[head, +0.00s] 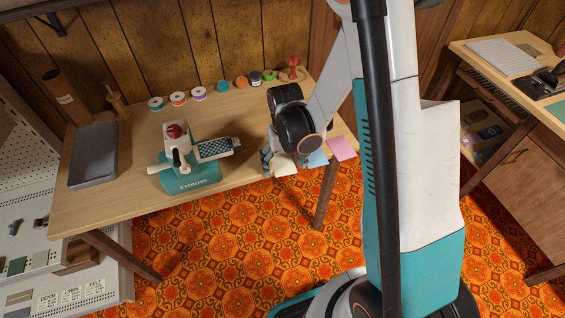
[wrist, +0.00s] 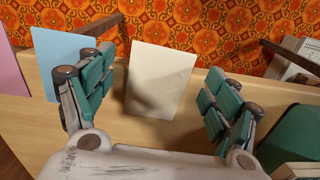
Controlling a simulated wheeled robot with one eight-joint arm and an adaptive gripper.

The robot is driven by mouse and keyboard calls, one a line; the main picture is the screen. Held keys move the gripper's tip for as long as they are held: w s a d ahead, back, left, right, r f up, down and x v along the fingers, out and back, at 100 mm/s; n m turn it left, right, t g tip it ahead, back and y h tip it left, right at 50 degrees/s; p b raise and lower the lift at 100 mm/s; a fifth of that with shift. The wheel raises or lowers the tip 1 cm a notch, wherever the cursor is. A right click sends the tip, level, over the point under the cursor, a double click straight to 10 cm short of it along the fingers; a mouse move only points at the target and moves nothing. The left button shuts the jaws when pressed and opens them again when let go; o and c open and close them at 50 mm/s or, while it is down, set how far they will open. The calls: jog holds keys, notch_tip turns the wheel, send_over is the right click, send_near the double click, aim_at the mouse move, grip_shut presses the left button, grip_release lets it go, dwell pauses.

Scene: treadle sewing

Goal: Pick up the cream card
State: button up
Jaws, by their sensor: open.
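The cream card (wrist: 162,78) lies flat on the wooden table near its front edge, in the middle of the wrist view. In the head view only part of the cream card (head: 284,166) shows beneath my gripper. My gripper (wrist: 155,112) is open, with its teal-padded fingers apart on either side of the card. It holds nothing. In the head view my gripper (head: 277,160) points down at the table's front edge, and the arm hides much of it. I cannot tell how far the fingertips are above the table.
A blue card (head: 314,158) and a pink card (head: 342,148) lie beside the cream card. A teal embossing machine (head: 190,178) stands to the left, with a checkered piece (head: 214,149) at it. Several small spools and pots line the back. A grey tray (head: 93,155) is far left.

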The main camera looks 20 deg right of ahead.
jog(key=shift+f+b, duration=0.25)
jog(key=shift+b, duration=0.05)
dwell(0.4)
jog(key=c, duration=0.8)
